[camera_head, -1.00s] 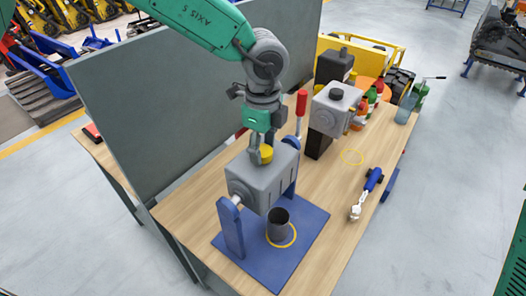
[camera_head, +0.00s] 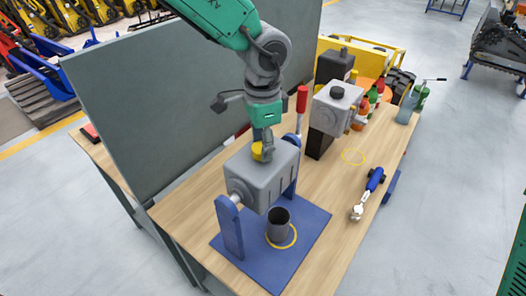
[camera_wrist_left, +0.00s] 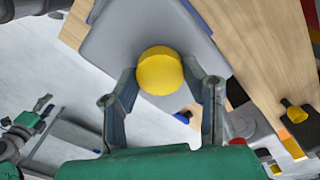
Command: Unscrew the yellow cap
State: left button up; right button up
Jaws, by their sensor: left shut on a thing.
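The yellow cap (camera_head: 262,151) sits on top of a grey box-shaped housing (camera_head: 262,180), which hangs in a blue stand. In the left wrist view the cap (camera_wrist_left: 160,71) is round and lies between the fingertips of my left gripper (camera_wrist_left: 162,82). My left gripper (camera_head: 263,146) points down from above and is shut on the cap, with a finger on either side. Whether the cap's thread is engaged is hidden. My right gripper is not in view.
A dark cup (camera_head: 278,226) stands below the housing on the blue base plate (camera_head: 300,240), by a yellow ring. A red-handled lever (camera_head: 302,100) rises behind. A second grey housing (camera_head: 335,108), bottles and a blue wrench-like tool (camera_head: 367,192) are to the right. A grey panel (camera_head: 190,90) stands left.

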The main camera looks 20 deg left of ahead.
pick_arm(q)
jog(key=o, duration=1.2)
jog(key=shift+o, duration=0.2)
